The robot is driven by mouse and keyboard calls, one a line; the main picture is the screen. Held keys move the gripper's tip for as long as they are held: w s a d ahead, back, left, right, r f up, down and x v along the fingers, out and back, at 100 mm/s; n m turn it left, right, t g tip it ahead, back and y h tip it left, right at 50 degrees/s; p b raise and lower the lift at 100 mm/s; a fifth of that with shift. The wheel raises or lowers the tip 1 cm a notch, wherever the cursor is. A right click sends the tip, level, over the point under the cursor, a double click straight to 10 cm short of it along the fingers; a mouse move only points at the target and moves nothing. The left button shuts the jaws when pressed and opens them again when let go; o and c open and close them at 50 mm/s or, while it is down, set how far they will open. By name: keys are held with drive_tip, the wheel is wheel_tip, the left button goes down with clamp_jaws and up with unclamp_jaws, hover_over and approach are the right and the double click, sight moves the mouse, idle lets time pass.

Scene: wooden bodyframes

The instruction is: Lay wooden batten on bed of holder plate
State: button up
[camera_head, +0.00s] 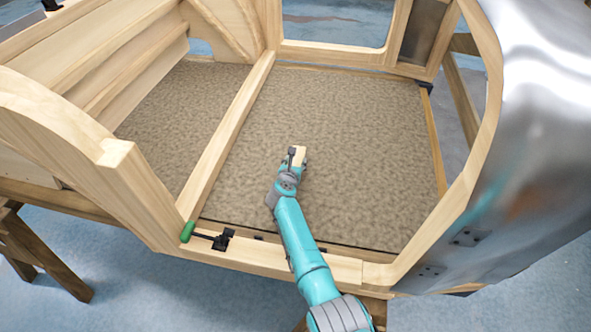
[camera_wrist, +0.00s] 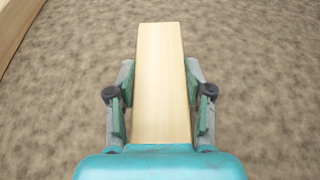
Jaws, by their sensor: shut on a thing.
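The wooden batten (camera_wrist: 161,75) is a pale, plain block. My gripper (camera_wrist: 160,108) is shut on it, with one finger against each long side, in the wrist view. The batten points away from my wrist, over the carpet. In the head view a small part of the batten (camera_head: 299,155) shows at the end of my gripper (camera_head: 292,160), above the middle of the carpeted floor. I cannot tell how high it is above the carpet. I cannot make out a holder plate in either view.
The brown carpeted floor (camera_head: 350,130) is bare around my gripper. A wooden beam (camera_head: 228,135) divides it on the left. A green-handled clamp (camera_head: 205,236) sits on the front sill. A shiny metal panel (camera_head: 535,150) curves along the right.

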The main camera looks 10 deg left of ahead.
drive_tip(key=shift+f, duration=1.85)
drive_tip(key=o, duration=1.2)
drive_tip(key=shift+f, duration=0.1)
drive_tip(key=shift+s, duration=0.1)
